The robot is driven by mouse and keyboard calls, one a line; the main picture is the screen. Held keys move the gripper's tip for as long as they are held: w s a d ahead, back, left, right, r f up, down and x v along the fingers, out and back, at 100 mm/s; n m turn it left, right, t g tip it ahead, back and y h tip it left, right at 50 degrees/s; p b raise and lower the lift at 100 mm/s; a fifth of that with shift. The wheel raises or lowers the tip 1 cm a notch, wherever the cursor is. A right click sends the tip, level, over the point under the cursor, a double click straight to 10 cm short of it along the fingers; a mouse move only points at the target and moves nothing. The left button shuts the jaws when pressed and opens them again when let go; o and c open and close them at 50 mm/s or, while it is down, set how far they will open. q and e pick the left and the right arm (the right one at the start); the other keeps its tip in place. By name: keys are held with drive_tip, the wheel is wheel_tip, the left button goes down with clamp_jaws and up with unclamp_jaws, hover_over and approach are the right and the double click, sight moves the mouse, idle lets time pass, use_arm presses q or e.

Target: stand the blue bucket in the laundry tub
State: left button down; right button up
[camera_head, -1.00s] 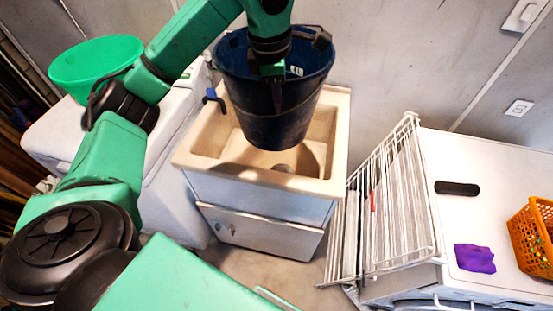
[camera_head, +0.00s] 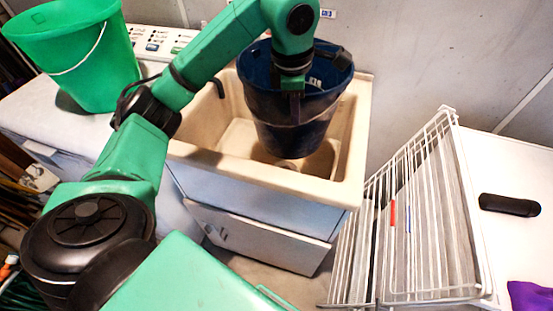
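The dark blue bucket (camera_head: 296,126) is upright over the basin of the beige laundry tub (camera_head: 345,190), its lower part inside the basin outline. I cannot tell whether its base touches the tub floor. My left gripper (camera_head: 293,92) comes down from above and is shut on the bucket's near rim, with a finger showing against the outer wall. The tub's front rim is clear in front of the bucket. My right gripper is not in view.
A green bucket (camera_head: 92,58) stands on a white washer (camera_head: 60,125) left of the tub. A white wire drying rack (camera_head: 410,225) stands right of the tub, beside a white appliance (camera_head: 520,175) bearing a black object (camera_head: 509,205) and a purple cloth (camera_head: 533,296).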

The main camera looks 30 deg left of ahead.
use_arm(q)
wheel_tip(320, 180, down, 19)
drive_tip(key=p, duration=0.2)
drive_tip(key=shift+f, duration=0.2)
drive_tip(key=c, duration=1.1)
unclamp_jaws()
drive_tip(key=shift+s, duration=0.1)
drive_tip(key=r, duration=0.4)
drive_tip(key=s+r+b, duration=0.1)
drive_tip(key=r, duration=0.3)
drive_tip(key=s+r, duration=0.1)
drive_tip(key=r, duration=0.3)
drive_tip(key=shift+a+r, duration=0.1)
drive_tip(key=shift+a, duration=0.05)
